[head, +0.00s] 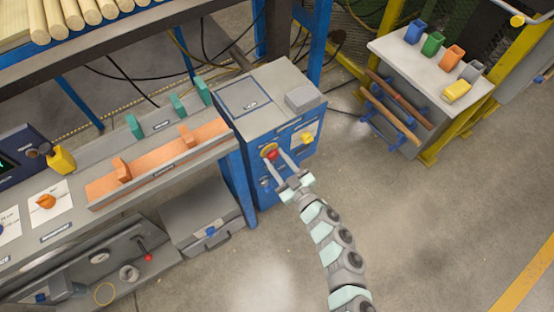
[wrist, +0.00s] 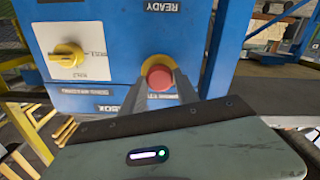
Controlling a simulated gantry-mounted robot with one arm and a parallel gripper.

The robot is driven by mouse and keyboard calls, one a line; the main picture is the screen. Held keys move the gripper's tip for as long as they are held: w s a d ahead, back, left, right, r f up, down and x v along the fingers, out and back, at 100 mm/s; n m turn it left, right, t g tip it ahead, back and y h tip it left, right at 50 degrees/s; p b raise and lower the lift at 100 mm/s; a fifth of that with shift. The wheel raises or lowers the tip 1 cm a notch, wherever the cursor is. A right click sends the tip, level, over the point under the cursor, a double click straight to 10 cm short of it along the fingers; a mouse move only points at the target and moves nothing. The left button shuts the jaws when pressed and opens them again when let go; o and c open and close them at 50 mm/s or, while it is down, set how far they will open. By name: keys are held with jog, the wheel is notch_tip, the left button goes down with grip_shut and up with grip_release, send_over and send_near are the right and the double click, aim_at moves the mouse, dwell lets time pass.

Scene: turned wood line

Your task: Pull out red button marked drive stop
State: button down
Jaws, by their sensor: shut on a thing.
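The red button (wrist: 160,77) sits in a yellow collar on the front face of the blue control cabinet (wrist: 110,30). In the head view the red button (head: 272,154) is partly covered by my gripper. My gripper (wrist: 158,88) has one finger on each side of the button and is shut on it. In the head view my gripper (head: 275,156) reaches the cabinet front from the lower right. The label beside the button is too small and partly hidden to read.
A yellow rotary knob (wrist: 68,54) on a white plate is left of the button in the wrist view. A grey-topped bench (head: 430,62) with coloured cups stands at the right. A long console (head: 150,165) adjoins the cabinet at left. Open floor lies in front.

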jog(key=shift+r, duration=0.1)
jog(key=shift+s+d+r+p, duration=0.1)
jog(key=shift+s+d+p, duration=0.1)
jog(key=shift+p, duration=0.35)
jog(key=shift+s+d+p, duration=0.25)
jog(key=shift+s+p, duration=0.25)
jog(key=shift+a, duration=0.1)
jog(key=c, duration=1.4)
grip_release()
jog(key=o, duration=0.3)
jog(key=shift+s+f, duration=0.15)
jog(key=shift+f, duration=0.05)
jog(key=shift+o, duration=1)
